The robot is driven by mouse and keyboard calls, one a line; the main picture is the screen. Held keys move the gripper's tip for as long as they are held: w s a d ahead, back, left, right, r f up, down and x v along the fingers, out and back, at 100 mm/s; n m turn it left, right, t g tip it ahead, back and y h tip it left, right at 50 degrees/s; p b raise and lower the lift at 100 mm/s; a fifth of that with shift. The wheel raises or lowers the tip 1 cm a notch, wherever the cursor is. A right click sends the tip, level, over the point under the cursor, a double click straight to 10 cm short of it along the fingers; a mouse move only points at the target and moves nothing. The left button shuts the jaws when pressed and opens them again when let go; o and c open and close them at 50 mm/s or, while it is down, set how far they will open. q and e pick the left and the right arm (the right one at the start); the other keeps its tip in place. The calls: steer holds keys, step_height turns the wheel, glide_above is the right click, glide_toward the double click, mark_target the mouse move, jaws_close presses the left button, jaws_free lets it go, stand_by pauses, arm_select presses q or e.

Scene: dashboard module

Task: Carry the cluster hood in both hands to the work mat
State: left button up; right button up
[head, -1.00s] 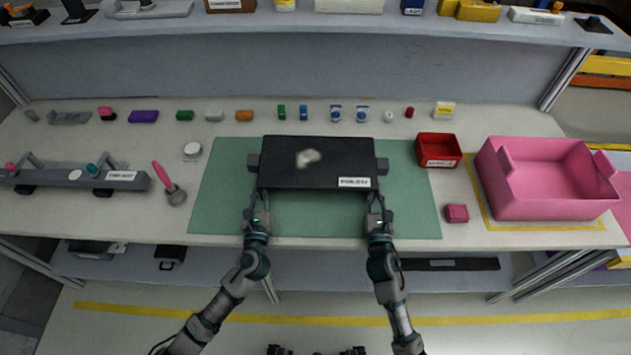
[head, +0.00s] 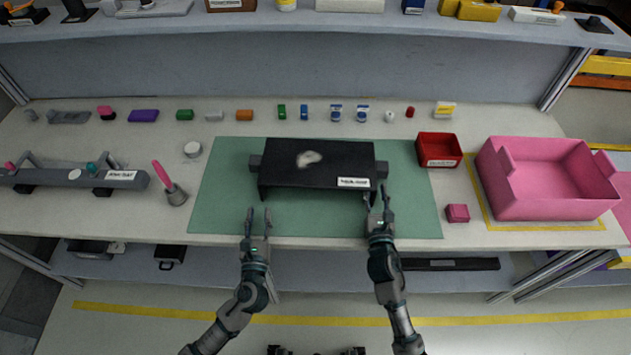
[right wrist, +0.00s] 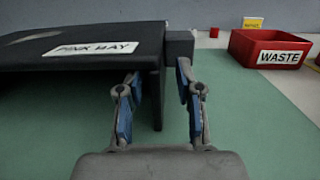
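The cluster hood (head: 330,165) is a black cover with a pale smudge on top and a white label. It stands on the green work mat (head: 220,205). In the right wrist view its label on the hood (right wrist: 92,49) reads "PINK BAY". My left gripper (head: 258,212) is open and empty in front of the hood's left corner, apart from it. My right gripper (head: 379,194) is at the hood's front right corner. In the right wrist view my right gripper (right wrist: 160,95) has its fingers spread, with the hood's side edge between them and space on both sides.
A red waste bin (head: 438,150) and a pink cube (head: 457,213) are right of the mat, with a large pink bin (head: 545,180) beyond. A pink-handled tool (head: 171,185) stands left. Several small items line the back. The mat's front is clear.

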arm_select(q)
steer(key=shift+s, duration=0.3)
arm_select(e)
steer(key=shift+s+a+f+g, duration=0.1)
steer(key=shift+f+g, duration=0.05)
steer(key=shift+f, duration=0.45)
steer(key=shift+s+f+g, duration=0.1)
steer(key=shift+f+g, duration=0.05)
steer(key=shift+f, duration=0.4)
arm_select(q)
steer(key=shift+r, duration=0.1)
arm_select(e)
steer(key=shift+s, duration=0.15)
arm_select(q)
steer(key=shift+a+r, duration=0.1)
steer(key=shift+r, duration=0.05)
arm_select(e)
steer(key=s, duration=0.6)
steer(key=shift+r, duration=0.1)
arm_select(q)
steer(key=shift+w, duration=0.15)
arm_select(e)
steer(key=shift+s+d+r, duration=0.2)
steer(key=shift+s, duration=0.35)
arm_select(q)
steer(key=shift+d+r, duration=0.1)
steer(key=shift+d, duration=0.1)
arm_select(e)
steer(key=shift+d+r, duration=0.1)
steer(key=shift+r, duration=0.05)
